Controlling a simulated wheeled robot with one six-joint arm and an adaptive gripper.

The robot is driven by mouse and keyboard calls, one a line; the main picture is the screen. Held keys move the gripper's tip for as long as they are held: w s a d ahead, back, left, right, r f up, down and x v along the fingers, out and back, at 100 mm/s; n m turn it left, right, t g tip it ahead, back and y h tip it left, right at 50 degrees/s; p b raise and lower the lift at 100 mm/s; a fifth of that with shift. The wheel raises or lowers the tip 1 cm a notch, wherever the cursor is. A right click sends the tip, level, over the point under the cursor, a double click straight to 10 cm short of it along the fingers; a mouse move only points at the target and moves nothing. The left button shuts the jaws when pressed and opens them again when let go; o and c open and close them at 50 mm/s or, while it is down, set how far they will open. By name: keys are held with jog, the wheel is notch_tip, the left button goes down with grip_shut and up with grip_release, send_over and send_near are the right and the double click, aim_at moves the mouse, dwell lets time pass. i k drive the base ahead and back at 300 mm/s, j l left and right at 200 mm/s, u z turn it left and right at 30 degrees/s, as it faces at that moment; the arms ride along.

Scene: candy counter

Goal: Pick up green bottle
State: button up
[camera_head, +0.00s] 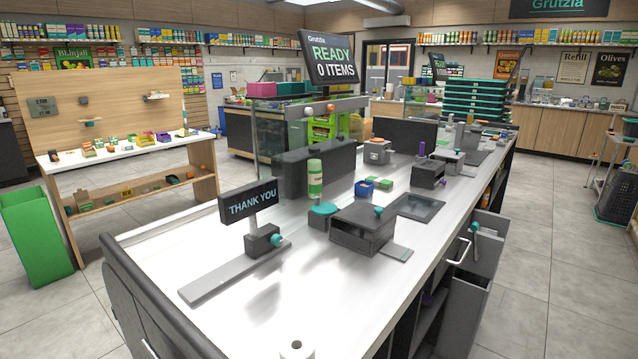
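A green bottle (315,180) with a pale band around its middle stands upright on the white counter (190,250). My gripper is not in this view.
A "THANK YOU" display (248,202) stands left of the bottle. A dark grey box-shaped device (362,230) stands to its right, with small blue and green boxes (373,185) behind. A white cylindrical item (297,350) shows at the bottom edge.

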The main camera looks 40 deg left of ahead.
aim_at(314, 162)
jog(key=i+l+u, duration=0.1)
jog(key=u, duration=0.35)
jog(key=i+l+u, duration=0.2)
jog(key=u, duration=0.2)
jog(key=i+l+u, duration=0.25)
jog(key=u, duration=0.2)
jog(key=i+l+u, duration=0.1)
jog(key=l+u, duration=0.2)
jog(key=u, duration=0.15)
jog(key=i+l+u, duration=0.1)
jog(key=l+u, duration=0.3)
jog(key=i+l+u, duration=0.15)
jog(key=l+u, duration=0.65)
jog(key=l, duration=0.2)
jog(key=i, duration=0.05)
